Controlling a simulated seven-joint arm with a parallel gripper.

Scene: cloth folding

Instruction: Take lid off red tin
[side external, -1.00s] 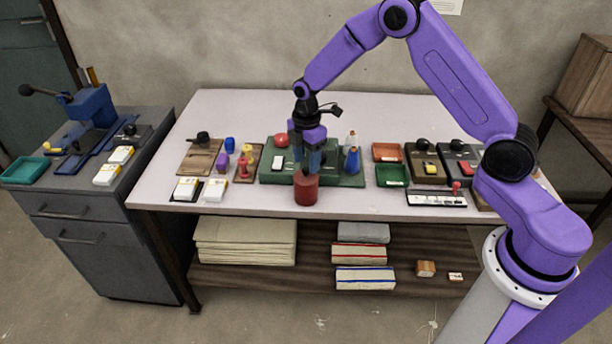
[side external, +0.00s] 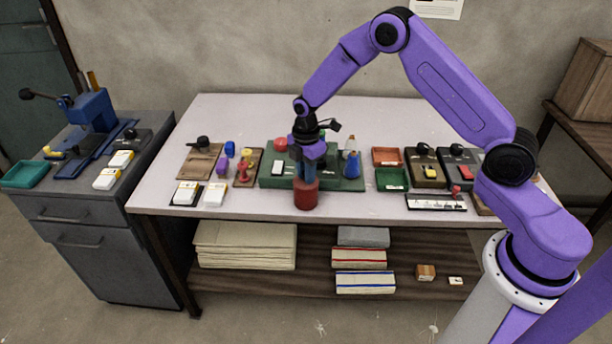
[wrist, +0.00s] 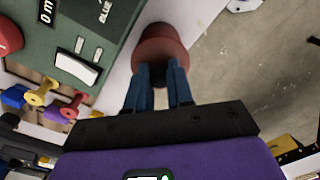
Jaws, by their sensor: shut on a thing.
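The red tin (side external: 306,197) stands upright near the front edge of the table, just in front of the green board. My gripper (side external: 306,178) is directly above it, pointing down, with its fingers at the tin's top. In the wrist view, the two blue fingers of my gripper (wrist: 160,72) are shut on a dark knob or lid part at the tin's top. The round red tin (wrist: 160,42) shows beyond the fingertips. The lid (wrist: 158,60) is partly hidden by the fingers, and I cannot tell whether it is apart from the tin.
The green board (side external: 345,184) lies close behind the tin, with a red round piece (side external: 281,145) and a blue bottle (side external: 351,166) on it. Open trays (side external: 391,179) lie to the right. The table's back half is clear.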

